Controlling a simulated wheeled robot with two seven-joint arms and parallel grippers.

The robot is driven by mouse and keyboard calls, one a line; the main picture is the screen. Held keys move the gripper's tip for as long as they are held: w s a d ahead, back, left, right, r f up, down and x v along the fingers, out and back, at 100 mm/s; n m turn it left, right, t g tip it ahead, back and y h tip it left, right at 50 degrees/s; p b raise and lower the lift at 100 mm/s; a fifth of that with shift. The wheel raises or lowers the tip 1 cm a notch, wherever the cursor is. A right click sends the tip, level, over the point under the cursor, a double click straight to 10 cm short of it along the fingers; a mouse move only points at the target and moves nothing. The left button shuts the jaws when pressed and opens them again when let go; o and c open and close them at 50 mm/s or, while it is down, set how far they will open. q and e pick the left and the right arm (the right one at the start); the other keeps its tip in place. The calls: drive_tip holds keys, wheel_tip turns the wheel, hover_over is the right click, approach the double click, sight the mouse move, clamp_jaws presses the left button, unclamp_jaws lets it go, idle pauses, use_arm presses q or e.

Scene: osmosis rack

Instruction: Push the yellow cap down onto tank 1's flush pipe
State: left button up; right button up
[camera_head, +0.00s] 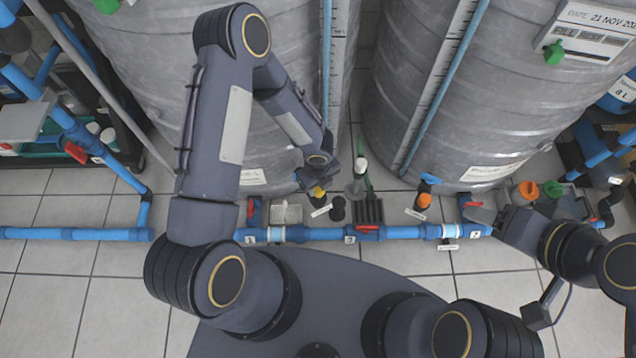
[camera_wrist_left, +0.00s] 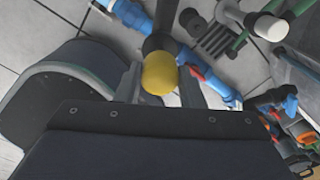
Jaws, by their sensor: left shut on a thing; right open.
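The yellow cap (camera_head: 319,192) is small and round, and it is between the fingers of my left gripper (camera_head: 315,183), near the foot of the left tank. In the left wrist view the yellow cap (camera_wrist_left: 159,73) sits between the two finger tips, and my left gripper (camera_wrist_left: 158,85) is shut on it. A white label (camera_head: 321,211) is just below the cap. My right gripper (camera_head: 482,214) is open and empty by the right end of the blue pipe.
A blue pipe (camera_head: 400,232) with red-handled valves runs along the floor in front of both grey tanks. A black fitting (camera_head: 338,208) and a dark slotted block (camera_head: 369,211) stand close right of the cap. An orange cap (camera_head: 424,200) stands by the right tank (camera_head: 440,110).

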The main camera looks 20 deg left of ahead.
sight(318, 190)
use_arm(q)
drive_tip(key=shift+f+b, duration=1)
drive_tip(key=shift+f, duration=0.65)
drive_tip(key=shift+b, duration=0.35)
idle(0.8)
drive_tip(key=shift+f+b, duration=0.35)
drive_tip(key=shift+b, duration=0.05)
drive_tip(key=o, duration=1)
wheel_tip(318, 190, up, 8)
drive_tip(key=p, duration=0.3)
drive_tip(key=shift+f, duration=0.1)
